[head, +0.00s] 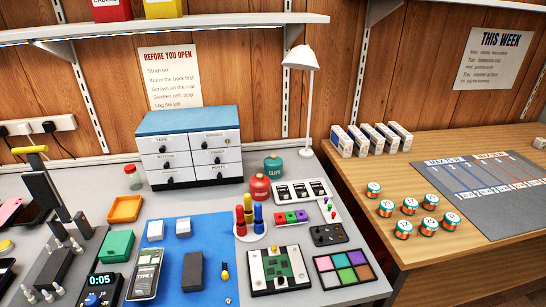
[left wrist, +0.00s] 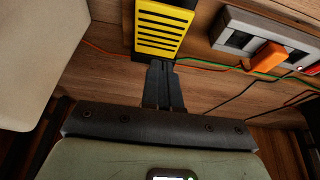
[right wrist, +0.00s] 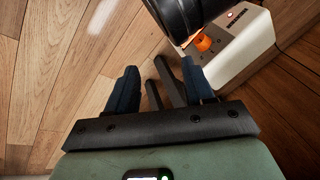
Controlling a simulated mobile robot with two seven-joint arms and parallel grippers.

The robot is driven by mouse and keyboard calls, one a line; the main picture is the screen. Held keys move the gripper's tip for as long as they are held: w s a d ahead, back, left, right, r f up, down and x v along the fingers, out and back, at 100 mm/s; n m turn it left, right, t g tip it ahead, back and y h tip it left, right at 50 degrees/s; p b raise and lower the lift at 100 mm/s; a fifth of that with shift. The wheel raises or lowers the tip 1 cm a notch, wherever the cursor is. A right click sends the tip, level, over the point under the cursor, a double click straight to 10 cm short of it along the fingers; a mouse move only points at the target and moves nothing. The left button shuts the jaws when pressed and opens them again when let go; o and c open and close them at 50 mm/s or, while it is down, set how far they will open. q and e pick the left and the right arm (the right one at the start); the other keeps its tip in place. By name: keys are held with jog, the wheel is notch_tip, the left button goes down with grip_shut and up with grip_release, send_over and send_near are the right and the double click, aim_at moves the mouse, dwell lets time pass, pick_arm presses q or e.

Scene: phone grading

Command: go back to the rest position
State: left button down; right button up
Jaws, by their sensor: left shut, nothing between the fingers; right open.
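My left gripper (left wrist: 164,88) shows in the left wrist view with its fingers together and nothing between them. A yellow slotted box (left wrist: 163,30) is beyond its fingertips. My right gripper (right wrist: 162,80) shows in the right wrist view with its fingers apart and empty. It points toward a wooden floor (right wrist: 50,60). Neither gripper is in the head view, and neither wrist view shows it touching anything.
In the head view the grey bench holds a blue mat (head: 215,240), a drawer cabinet (head: 190,155), a white lamp (head: 305,100) and trays. A wooden table (head: 380,185) stands right. A power strip (left wrist: 265,40) and cables are near my left gripper; a white box (right wrist: 235,45) is near my right.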

pick_arm(q)
jog(key=s+d+r+g+h+p, duration=0.1)
jog(key=s+d+r+p, duration=0.2)
jog(key=s+r+p, duration=0.4)
jog(key=s+d+r+g+h+p, duration=0.2)
jog(key=s+r+p, duration=0.5)
jog(key=r, duration=1.2)
jog(key=s+d+r+n+g+h+p, duration=0.1)
jog(key=s+d+r+p, duration=0.4)
jog(key=r, duration=0.9)
jog(key=s+g+p, duration=0.1)
jog(key=s+p, duration=0.1)
jog(key=s, duration=0.2)
jog(key=shift+h, duration=0.3)
pick_arm(e)
jog(key=s+a+r+g, duration=0.1)
jog(key=s+r, duration=0.2)
jog(key=r, duration=0.4)
jog(key=s+a+r+g+y, duration=0.1)
jog(key=s+a+r, duration=0.1)
jog(key=r, duration=0.5)
jog(key=s+a+r+n+g, duration=0.1)
jog(key=s+a+r+g, duration=0.1)
jog(key=s+r, duration=0.2)
notch_tip(320, 180, up, 4)
jog(key=shift+s+a+f+y, duration=0.2)
jog(key=shift+s+a+y, duration=0.05)
jog(key=shift+s+y, duration=0.1)
